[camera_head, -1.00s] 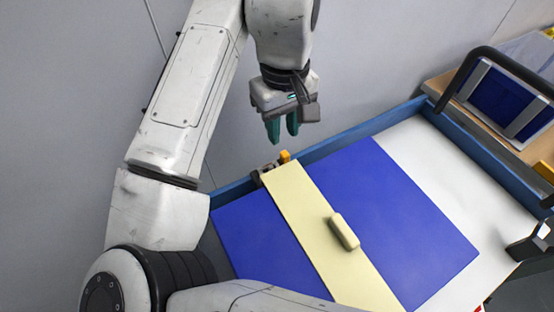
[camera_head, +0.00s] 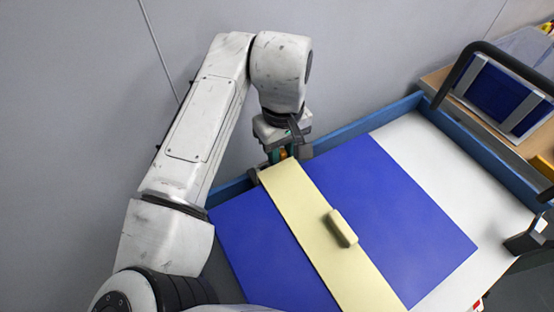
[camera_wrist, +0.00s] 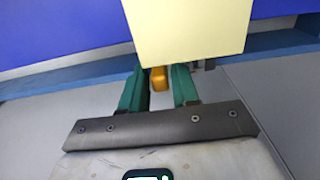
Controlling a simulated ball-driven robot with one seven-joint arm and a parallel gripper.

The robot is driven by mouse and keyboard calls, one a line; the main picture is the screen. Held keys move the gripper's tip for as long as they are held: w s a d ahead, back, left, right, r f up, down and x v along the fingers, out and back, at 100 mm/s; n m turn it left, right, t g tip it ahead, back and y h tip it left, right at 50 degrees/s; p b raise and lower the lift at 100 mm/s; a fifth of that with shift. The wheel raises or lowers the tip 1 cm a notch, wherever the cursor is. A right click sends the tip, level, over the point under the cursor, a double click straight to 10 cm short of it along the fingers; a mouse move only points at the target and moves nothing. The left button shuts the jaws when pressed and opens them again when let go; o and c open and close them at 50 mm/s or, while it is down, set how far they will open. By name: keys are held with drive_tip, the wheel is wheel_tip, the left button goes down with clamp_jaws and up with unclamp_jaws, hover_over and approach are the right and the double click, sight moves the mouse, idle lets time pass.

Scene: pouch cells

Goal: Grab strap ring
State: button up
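The cream strap (camera_head: 310,225) lies across the blue pouch (camera_head: 395,205) in the tray. An orange piece (camera_head: 283,156), which looks like the strap ring, is at the strap's far end by the tray's back wall. My gripper (camera_head: 281,155) points down there, its green fingers partly hidden. In the wrist view, the orange piece (camera_wrist: 158,79) shows between the two fingers of my gripper (camera_wrist: 159,85), close to the left one, with a gap to the right one. The strap's end (camera_wrist: 187,30) hides the fingertips. My gripper looks open.
The blue tray wall (camera_head: 345,132) runs just behind my gripper. A cream block (camera_head: 341,228) sits on the strap. A white surface (camera_head: 425,150) lies right of the pouch. A black handle (camera_head: 490,50) and a second blue pack (camera_head: 497,92) stand at the upper right.

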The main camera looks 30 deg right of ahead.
clamp_jaws()
drive_tip(key=shift+r, duration=0.15)
